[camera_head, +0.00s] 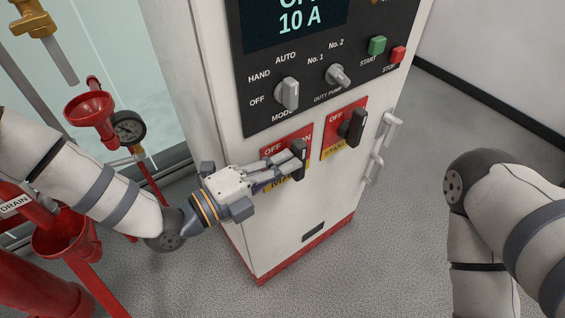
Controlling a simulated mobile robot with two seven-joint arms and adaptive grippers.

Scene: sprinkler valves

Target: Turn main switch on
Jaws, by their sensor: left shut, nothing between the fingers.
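The main switch is a black rotary handle (299,148) on a red and yellow plate (272,151) low on the white control cabinet (205,100). "OFF" shows on its red part; the yellow label is mostly hidden by my gripper. My left gripper (290,167) is shut and empty, with its fingertips at the lower left side of the handle. I cannot tell whether they touch it. The handle looks close to upright; its exact setting is unclear. My right arm shows at the right, but its gripper is out of view.
A similar black switch (353,127) on a red plate sits just right. Above are a mode knob (287,94), a duty pump knob (338,76), a green start button (377,45) and a red stop button (398,54). Red pipework with a gauge (129,128) stands left.

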